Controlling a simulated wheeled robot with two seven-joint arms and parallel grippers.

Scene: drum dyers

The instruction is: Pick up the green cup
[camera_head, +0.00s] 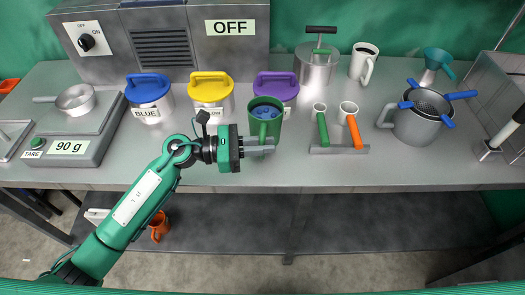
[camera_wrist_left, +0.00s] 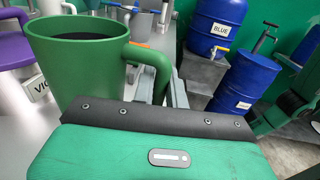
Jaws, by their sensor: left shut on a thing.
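The green cup (camera_head: 265,118) stands near the front edge of the steel bench in the head view, in front of the purple-lidded canister. Something blue shows inside it from above. My left gripper (camera_head: 262,149) is at the cup's near side, shut on its handle. In the left wrist view the green cup (camera_wrist_left: 80,60) is upright at the upper left, with its handle (camera_wrist_left: 150,65) reaching down behind the gripper's body. I cannot tell whether the cup's base touches the bench. My right gripper is not clearly in view.
Canisters with blue (camera_head: 148,88), yellow (camera_head: 211,90) and purple (camera_head: 276,86) lids stand behind the cup. A rack with green and orange-handled scoops (camera_head: 340,149) is close on its right. A scale (camera_head: 69,147) is at left, a grey jug (camera_head: 414,128) at right.

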